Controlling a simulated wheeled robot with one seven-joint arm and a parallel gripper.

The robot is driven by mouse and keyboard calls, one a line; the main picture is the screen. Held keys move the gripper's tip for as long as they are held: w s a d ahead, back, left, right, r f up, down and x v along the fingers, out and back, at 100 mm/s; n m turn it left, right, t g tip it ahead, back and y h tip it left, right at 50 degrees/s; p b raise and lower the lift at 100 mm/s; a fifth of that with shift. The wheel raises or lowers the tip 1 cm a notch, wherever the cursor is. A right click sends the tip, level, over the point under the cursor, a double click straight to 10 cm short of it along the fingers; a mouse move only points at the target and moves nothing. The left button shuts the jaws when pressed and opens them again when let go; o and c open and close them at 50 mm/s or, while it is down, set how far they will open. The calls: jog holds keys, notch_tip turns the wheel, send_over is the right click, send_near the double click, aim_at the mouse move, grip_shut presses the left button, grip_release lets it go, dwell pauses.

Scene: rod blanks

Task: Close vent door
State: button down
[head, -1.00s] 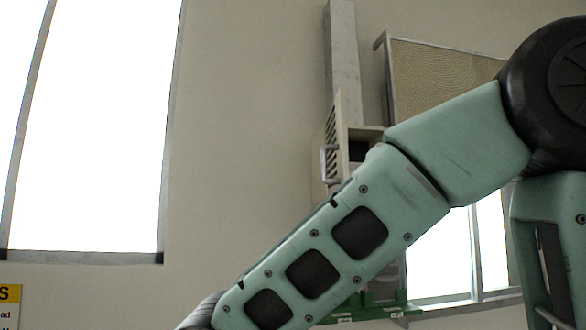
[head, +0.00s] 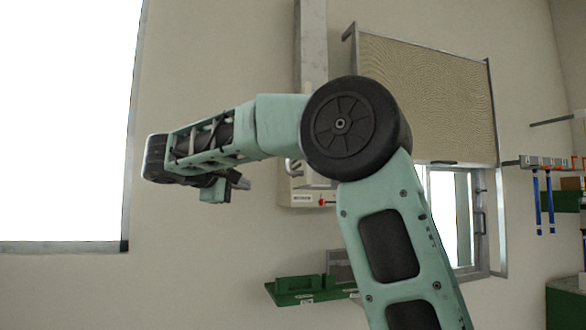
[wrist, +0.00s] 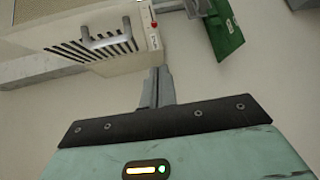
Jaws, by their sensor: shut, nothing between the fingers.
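In the wrist view, the pale vent door (wrist: 116,45) has dark slanted slots and a grey bar handle (wrist: 103,42). It is on a cream box at upper left. In the head view, the lower part of the box (head: 300,198) shows behind my arm, with a red knob and a label. The handle (head: 294,168) shows just under my forearm, but most of the door is hidden. I cannot tell how far the door stands open. My gripper (head: 240,184) is shut and empty, left of the box. In the wrist view its fingers (wrist: 157,88) point toward the box, apparently apart from the door.
A green wall shelf (head: 300,288) is below the box. A beige blind (head: 425,95) hangs over a window at right, and a bright window (head: 65,120) is at left. Bare wall lies between the left window and the box.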

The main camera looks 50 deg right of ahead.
jog(key=s+d+r+m+g+h, duration=0.1)
jog(key=d+r+m+g+h, duration=0.1)
jog(key=d+r, duration=0.3)
jog(key=s+d+p, duration=0.2)
jog(key=d+p, duration=0.5)
jog(key=d, duration=0.4)
jog(key=shift+s+d+r, duration=0.15)
jog(key=shift+s+r, duration=0.05)
jog(key=shift+r, duration=0.25)
